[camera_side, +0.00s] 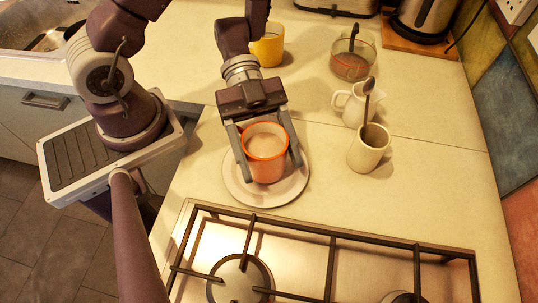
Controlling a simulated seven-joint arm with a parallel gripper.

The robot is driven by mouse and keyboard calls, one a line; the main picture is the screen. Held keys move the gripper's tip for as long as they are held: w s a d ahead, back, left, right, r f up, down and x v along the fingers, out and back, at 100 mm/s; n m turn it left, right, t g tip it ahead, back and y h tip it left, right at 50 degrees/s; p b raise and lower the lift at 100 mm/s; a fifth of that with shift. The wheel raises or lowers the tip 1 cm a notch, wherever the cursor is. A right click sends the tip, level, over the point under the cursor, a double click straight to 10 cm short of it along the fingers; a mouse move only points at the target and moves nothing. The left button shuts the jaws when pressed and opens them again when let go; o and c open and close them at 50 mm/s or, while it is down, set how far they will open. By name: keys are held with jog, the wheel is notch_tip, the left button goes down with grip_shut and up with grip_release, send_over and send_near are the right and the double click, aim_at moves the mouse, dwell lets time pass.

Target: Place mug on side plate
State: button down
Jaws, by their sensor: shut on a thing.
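An orange mug (266,168) with a pale drink inside is upright over the white side plate (238,193). I cannot tell whether the mug's base touches the plate. My gripper (270,163) comes from above and behind, with one finger on each side of the mug, and is shut on it. The mug covers the middle of the plate, and the plate's near rim and sides show.
A gas hob (300,255) with black grates lies just in front of the plate. A cream cup (369,148), a white jug (350,103) and a glass pot (352,62) stand to the right. A yellow mug (268,45) is behind my gripper.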

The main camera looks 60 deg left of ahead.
jog(key=shift+f, duration=0.3)
jog(key=shift+f, duration=0.15)
jog(key=shift+c, duration=1.2)
grip_release()
